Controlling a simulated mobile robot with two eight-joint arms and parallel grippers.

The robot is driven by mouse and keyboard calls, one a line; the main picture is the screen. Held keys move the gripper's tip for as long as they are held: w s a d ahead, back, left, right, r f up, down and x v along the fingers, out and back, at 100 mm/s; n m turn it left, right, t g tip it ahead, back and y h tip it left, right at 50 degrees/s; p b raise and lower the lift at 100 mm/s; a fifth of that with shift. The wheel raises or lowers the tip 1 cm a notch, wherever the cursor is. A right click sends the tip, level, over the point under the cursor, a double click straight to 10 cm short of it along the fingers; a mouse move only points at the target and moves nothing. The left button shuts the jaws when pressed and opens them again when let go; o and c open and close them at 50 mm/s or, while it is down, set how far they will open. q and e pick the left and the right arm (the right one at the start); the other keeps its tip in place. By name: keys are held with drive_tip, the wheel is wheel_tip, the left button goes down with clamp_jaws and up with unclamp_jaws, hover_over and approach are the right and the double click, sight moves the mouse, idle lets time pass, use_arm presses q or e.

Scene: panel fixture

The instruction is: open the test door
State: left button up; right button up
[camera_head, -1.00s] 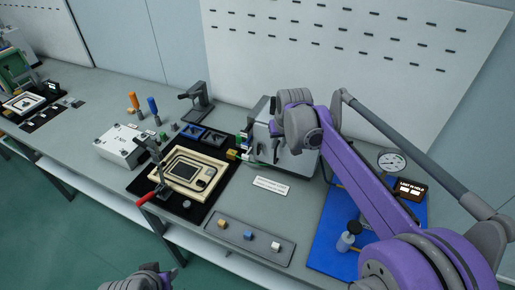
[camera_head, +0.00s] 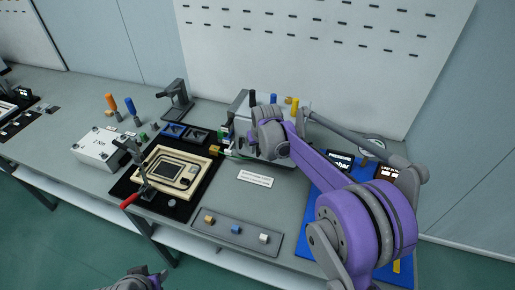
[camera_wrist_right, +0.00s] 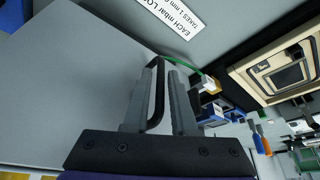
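The test box (camera_head: 238,104) is a grey housing at the back middle of the bench, largely hidden behind my right arm. In the right wrist view its door looks like a broad plain grey panel (camera_wrist_right: 65,75) on the left, with a black loop handle (camera_wrist_right: 159,95). My right gripper (camera_wrist_right: 163,72) is at this handle, one finger on each side of its bar. A narrow gap shows beside the bar, so the fingers look open around it. In the head view my right gripper (camera_head: 262,140) is in front of the box. My left gripper (camera_head: 142,279) shows only partly at the bottom edge.
A fixture with a cream panel (camera_head: 203,164) and red-handled clamp (camera_head: 130,200) lies left of the box. A white label plate (camera_head: 255,178) and a grey tray (camera_head: 222,233) with small blocks lie in front. A blue mat (camera_head: 309,253) with displays is at right.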

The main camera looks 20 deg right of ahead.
clamp_jaws()
idle(1.3)
